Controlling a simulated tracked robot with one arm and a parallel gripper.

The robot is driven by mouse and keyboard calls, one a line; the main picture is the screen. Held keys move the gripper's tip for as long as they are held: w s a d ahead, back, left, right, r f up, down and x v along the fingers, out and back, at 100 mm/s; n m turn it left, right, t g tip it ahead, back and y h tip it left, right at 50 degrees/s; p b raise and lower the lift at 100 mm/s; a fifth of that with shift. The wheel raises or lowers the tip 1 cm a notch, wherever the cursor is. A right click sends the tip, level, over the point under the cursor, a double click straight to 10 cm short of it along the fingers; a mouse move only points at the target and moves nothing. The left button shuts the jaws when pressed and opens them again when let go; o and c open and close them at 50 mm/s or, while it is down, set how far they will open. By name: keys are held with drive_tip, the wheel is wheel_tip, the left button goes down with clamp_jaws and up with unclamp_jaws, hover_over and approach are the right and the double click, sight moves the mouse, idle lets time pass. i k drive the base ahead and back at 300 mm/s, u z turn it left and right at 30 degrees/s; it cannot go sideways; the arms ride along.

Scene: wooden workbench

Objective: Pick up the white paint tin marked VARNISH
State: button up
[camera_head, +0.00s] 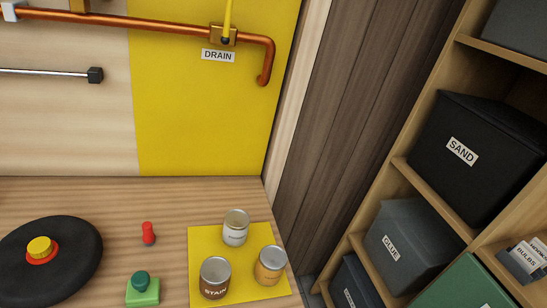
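Three tins stand upright on a yellow mat (202,238) near the right end of the wooden workbench (170,207). The whitish tin (236,231) is at the back of the three; its small label is too blurred to read. A brown tin (214,279) marked STAIN stands in front of it, to the left. An orange-tan tin (270,266) stands to the front right, its label unclear. The tins are apart from one another. My gripper is not in view, and nothing in view touches the tins.
A black disc (78,262) with a red and yellow knob, a green box (142,291) and a small red object (149,234) are left of the mat. A copper pipe (150,24) runs along the wall. Shelves with a SAND box (490,170) stand right, beyond the bench edge.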

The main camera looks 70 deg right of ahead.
sight(271, 262)
drive_tip(key=z, duration=2.1)
drive_tip(key=k, duration=1.1)
drive_tip(key=u, duration=0.4)
drive_tip(key=i, duration=1)
drive_tip(key=z, duration=0.15)
drive_tip(key=k, duration=0.2)
drive_tip(key=u, duration=0.2)
